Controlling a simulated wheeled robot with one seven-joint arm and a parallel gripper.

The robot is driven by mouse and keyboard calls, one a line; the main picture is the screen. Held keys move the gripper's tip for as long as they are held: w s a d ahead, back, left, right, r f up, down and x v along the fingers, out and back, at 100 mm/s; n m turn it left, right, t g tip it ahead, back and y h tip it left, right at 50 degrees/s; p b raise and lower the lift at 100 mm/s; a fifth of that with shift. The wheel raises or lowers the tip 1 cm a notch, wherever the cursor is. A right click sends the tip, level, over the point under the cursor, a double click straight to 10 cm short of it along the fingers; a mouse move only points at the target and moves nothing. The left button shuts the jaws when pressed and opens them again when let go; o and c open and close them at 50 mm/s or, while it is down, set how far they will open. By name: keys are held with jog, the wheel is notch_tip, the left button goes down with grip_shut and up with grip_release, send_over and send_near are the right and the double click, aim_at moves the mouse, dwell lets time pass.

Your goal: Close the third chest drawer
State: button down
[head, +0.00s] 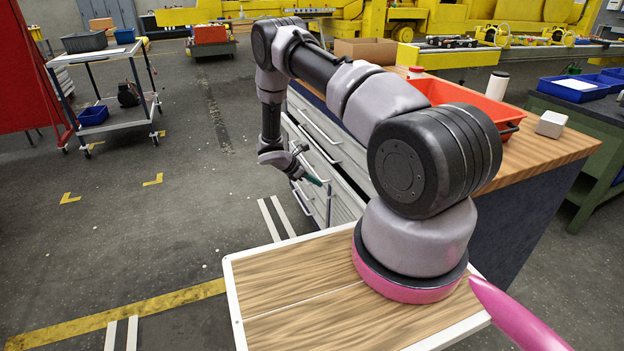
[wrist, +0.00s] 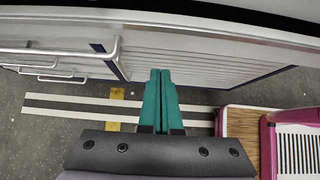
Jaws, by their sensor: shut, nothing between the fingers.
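The grey metal drawer chest (head: 345,190) stands under the wooden worktop, with several drawer fronts and long bar handles on its left face. My arm hides part of it, and I cannot tell for sure which drawer is the third or how far it stands out. My gripper (head: 317,181) is beside the drawer fronts. In the wrist view, my gripper's teal fingers (wrist: 160,78) are together and empty, pointing at a light grey ribbed panel (wrist: 205,62). Drawer handles (wrist: 45,61) show at the left there. I cannot tell whether the fingertips touch the chest.
A red bin (head: 460,100), a white bottle (head: 497,85) and a small pale box (head: 551,124) stand on the worktop (head: 545,150). A wheeled cart (head: 105,100) stands at the far left. The floor (head: 150,230) left of the chest is open.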

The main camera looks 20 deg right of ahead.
aim_at(344, 180)
jog(key=shift+w+d+f, duration=0.1)
jog(key=shift+d+f, duration=0.5)
jog(key=shift+d, duration=0.65)
jog(key=shift+s+d+f, duration=0.1)
jog(key=shift+d+f, duration=0.5)
jog(key=shift+d, duration=0.7)
jog(key=shift+w+d+f, duration=0.1)
jog(key=shift+d+f, duration=0.5)
jog(key=shift+d, duration=0.65)
jog(key=shift+d, duration=2.85)
